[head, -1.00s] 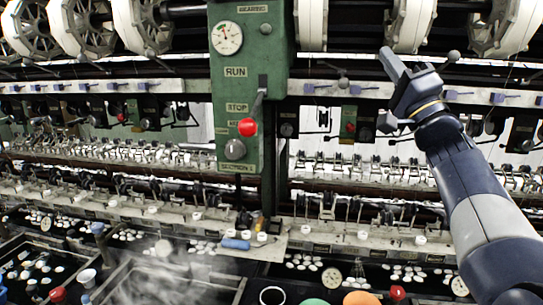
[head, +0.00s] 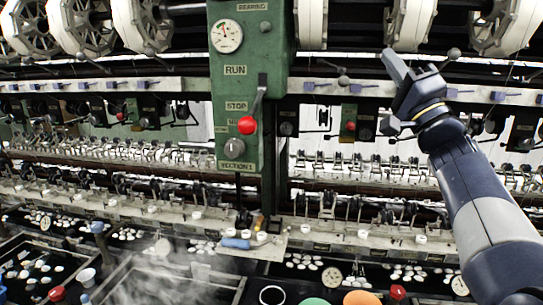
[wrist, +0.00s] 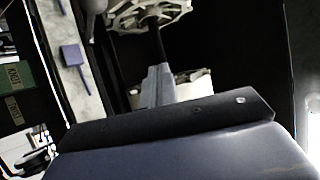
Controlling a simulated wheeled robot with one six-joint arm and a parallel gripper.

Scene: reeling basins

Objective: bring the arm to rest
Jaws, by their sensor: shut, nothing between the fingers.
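My gripper (head: 388,58) is raised at the upper right of the head view, in front of the reeling machine. Its fingers are together and point up and to the left, with nothing between them. In the wrist view the grey fingers (wrist: 158,86) show beyond the dark edge of my gripper's body. A white reel and its dark shaft appear behind them. My gripper appears clear of the machine, though the exact gap to the reels cannot be told.
A green control box (head: 238,100) with a red-knobbed lever (head: 247,125) hangs left of my arm. White reels (head: 412,25) run along the top.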

